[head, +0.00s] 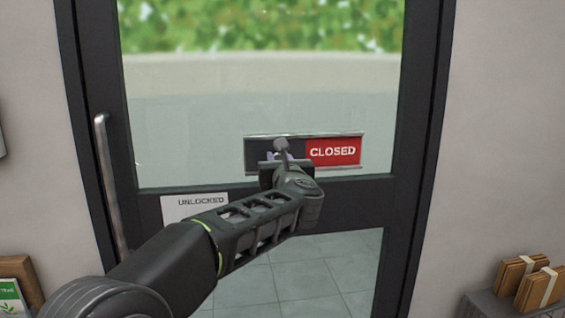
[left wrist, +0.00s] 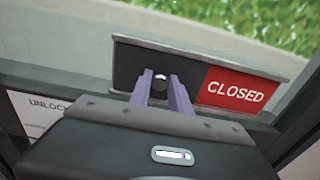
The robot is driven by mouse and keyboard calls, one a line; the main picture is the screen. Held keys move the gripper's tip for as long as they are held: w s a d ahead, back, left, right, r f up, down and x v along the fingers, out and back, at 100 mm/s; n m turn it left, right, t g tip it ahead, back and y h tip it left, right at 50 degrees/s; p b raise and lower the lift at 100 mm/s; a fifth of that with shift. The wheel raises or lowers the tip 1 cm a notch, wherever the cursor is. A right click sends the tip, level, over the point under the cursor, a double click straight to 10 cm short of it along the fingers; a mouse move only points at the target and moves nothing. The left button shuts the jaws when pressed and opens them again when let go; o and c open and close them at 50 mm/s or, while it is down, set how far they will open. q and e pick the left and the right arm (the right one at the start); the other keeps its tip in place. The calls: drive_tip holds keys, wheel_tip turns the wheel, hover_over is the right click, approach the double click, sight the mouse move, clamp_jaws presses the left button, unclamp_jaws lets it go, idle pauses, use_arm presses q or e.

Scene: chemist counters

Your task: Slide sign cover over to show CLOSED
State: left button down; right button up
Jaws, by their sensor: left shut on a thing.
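The sign (head: 334,152) hangs on the glass door, with the red CLOSED panel showing on its right half. The dark sign cover (head: 256,150) lies over the left half of the sign. In the left wrist view the cover (left wrist: 128,66) has a small round knob (left wrist: 160,78) near its right part. My left gripper (head: 280,157) is in front of the cover, and its two purple fingers (left wrist: 163,92) are shut on the knob. In the head view my gripper hides part of the cover and the knob. My right gripper does not show.
The dark-framed door has a metal handle (head: 107,180) on its left. A white UNLOCKED notice (head: 192,206) sits below the sign, partly behind my left arm. Wrapped packages (head: 530,284) stand at the lower right. A framed green leaflet (head: 12,297) is at the lower left.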

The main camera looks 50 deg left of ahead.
use_arm(q)
drive_tip(key=c, duration=1.2)
unclamp_jaws()
drive_tip(key=shift+s+a, duration=0.25)
drive_tip(key=shift+c, duration=0.2)
drive_tip(key=shift+d, duration=0.1)
drive_tip(key=shift+d, duration=0.15)
drive_tip(key=b+v, duration=0.1)
drive_tip(key=v, duration=0.6)
drive_tip(key=shift+s+d, duration=0.2)
